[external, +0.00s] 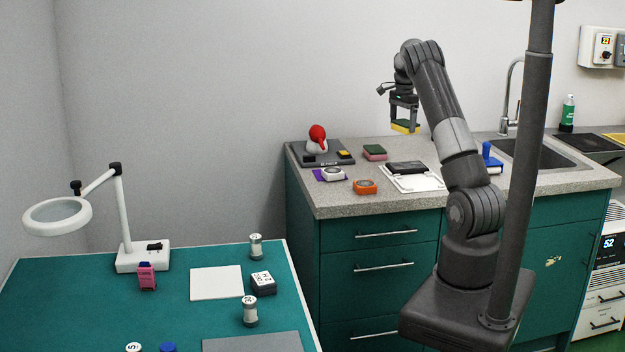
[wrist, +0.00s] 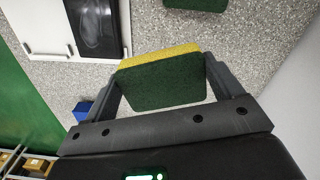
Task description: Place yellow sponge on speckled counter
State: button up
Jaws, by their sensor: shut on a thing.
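My gripper (external: 404,120) is shut on the yellow sponge (external: 405,128), which has a dark green side, and holds it in the air above the speckled counter (external: 330,196). In the wrist view the sponge (wrist: 160,58) sits between the two fingers (wrist: 163,85), its green face towards the camera and its yellow edge showing.
The sink (external: 545,152) is at the right. A green bench (external: 120,300) stands at the front left.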

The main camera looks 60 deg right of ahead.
jog(key=s+d+m, duration=0.4)
jog(key=s+d, duration=0.3)
jog(key=s, duration=0.3)
send_over(405, 155)
notch_tip(405, 155, down, 6)
jog(key=shift+w+d+f, duration=0.1)
jog(key=shift+d, duration=0.05)
jog(key=shift+f, duration=2.05)
jog(key=shift+f, duration=0.2)
jog(key=o, duration=0.8)
jog(key=shift+r, duration=0.1)
notch_tip(405, 155, up, 12)
jog(key=shift+r, duration=0.15)
